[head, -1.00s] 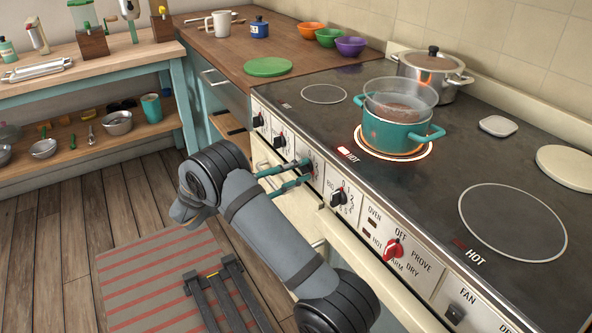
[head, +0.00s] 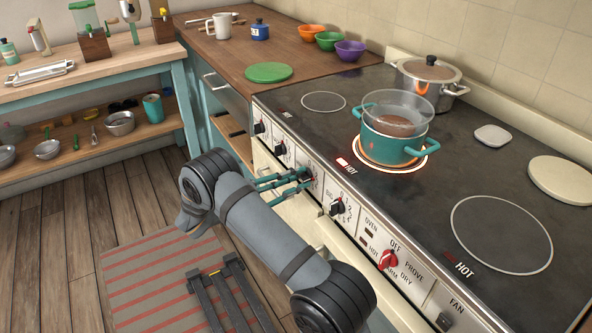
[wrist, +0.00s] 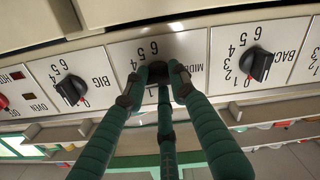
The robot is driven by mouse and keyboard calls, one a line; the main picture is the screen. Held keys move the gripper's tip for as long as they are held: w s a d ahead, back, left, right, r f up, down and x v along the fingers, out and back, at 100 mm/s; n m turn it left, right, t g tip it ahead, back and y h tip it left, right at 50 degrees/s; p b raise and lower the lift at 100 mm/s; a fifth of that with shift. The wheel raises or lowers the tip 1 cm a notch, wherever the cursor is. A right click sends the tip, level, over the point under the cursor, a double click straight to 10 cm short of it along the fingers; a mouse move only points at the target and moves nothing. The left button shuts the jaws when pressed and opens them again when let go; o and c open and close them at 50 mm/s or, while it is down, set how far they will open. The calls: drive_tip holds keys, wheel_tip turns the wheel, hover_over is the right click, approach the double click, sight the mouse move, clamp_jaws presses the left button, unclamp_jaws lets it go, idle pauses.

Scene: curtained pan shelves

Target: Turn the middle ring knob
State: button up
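The middle ring knob (wrist: 158,71) is a dark knob on a white panel marked MIDD, shown upside down in the wrist view. My gripper (wrist: 157,80) has its green-sleeved, dark-tipped fingers on both sides of this knob, with a third finger below. The fingers appear closed on it; exact contact is partly hidden. In the head view my gripper (head: 305,176) reaches the stove's front panel, and its fingers largely cover the knob. The teal pot (head: 390,146) stands on a glowing ring, with a clear bowl (head: 402,104) in its top.
The big ring knob (wrist: 71,90) and back ring knob (wrist: 257,64) flank the middle one. A red oven knob (head: 388,259) is farther right. A steel pot (head: 429,72) stands at the back. A cream oven handle lies just below the panel.

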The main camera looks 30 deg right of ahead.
drive_tip(key=o, duration=0.4)
drive_tip(key=shift+s+r, duration=0.15)
drive_tip(key=shift+r, duration=0.15)
drive_tip(key=shift+c, duration=0.2)
drive_tip(key=shift+a+f, duration=0.1)
drive_tip(key=shift+f, duration=0.05)
drive_tip(key=shift+a, duration=0.9)
drive_tip(key=a, duration=0.6)
drive_tip(key=shift+s+b, duration=0.25)
drive_tip(key=shift+b, duration=0.1)
